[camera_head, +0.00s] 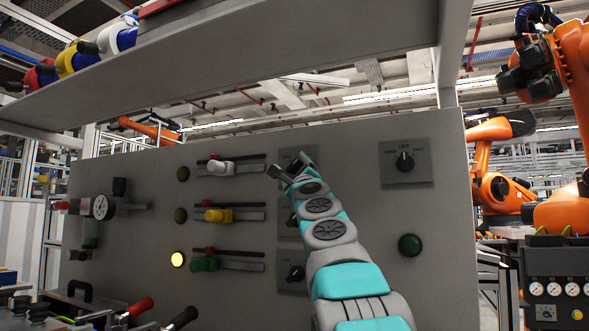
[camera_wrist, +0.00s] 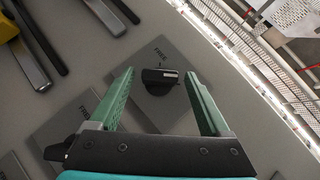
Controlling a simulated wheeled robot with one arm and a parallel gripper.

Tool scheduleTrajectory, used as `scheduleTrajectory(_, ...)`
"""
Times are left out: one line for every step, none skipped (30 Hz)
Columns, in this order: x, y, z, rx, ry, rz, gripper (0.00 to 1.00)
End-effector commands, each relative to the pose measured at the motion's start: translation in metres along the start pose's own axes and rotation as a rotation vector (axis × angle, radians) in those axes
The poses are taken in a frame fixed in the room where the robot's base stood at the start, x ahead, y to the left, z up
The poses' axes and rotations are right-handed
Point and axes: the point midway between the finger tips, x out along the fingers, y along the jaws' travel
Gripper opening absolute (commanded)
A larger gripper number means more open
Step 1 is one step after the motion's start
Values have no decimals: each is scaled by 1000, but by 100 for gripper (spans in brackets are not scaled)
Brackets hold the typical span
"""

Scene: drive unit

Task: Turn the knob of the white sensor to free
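The white sensor (camera_head: 222,167) sits on its rail in the top row of the grey panel (camera_head: 130,260). My gripper (camera_head: 291,166) is open at this plate. In the wrist view my gripper (camera_wrist: 160,74) has a green finger on each side of the knob, with gaps showing. Whether the fingertips reach around it in depth, I cannot tell.
The yellow sensor (camera_head: 218,215) and green sensor (camera_head: 205,263) sit below, with a lower knob (camera_head: 296,273) partly behind my arm. Another knob (camera_head: 405,161) is at upper right. A shelf (camera_head: 250,55) overhangs the panel. One lamp (camera_head: 177,259) glows yellow.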

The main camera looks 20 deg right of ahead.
Motion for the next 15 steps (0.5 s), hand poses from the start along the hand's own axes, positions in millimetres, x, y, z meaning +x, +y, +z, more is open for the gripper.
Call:
scheduleTrajectory(0, 0, 0, 0, 0, 0, 74)
scheduleTrajectory(0, 0, 0, 0, 0, 0, 71)
scheduleTrajectory(0, 0, 0, 0, 0, 0, 66)
scheduleTrajectory(0, 0, 0, 0, 0, 0, 63)
scheduleTrajectory(0, 0, 0, 0, 0, 0, 59)
scheduleTrajectory(0, 0, 0, 0, 0, 0, 55)
scheduleTrajectory(0, 0, 0, 0, 0, 0, 52)
scheduleTrajectory(0, 0, 0, 0, 0, 0, 48)
scheduleTrajectory(0, 0, 0, 0, 0, 0, 44)
scheduleTrajectory(0, 0, 0, 0, 0, 0, 40)
scheduleTrajectory(0, 0, 0, 0, 0, 0, 37)
scheduleTrajectory(0, 0, 0, 0, 0, 0, 32)
scheduleTrajectory(0, 0, 0, 0, 0, 0, 29)
scheduleTrajectory(0, 0, 0, 0, 0, 0, 26)
scheduleTrajectory(0, 0, 0, 0, 0, 0, 21)
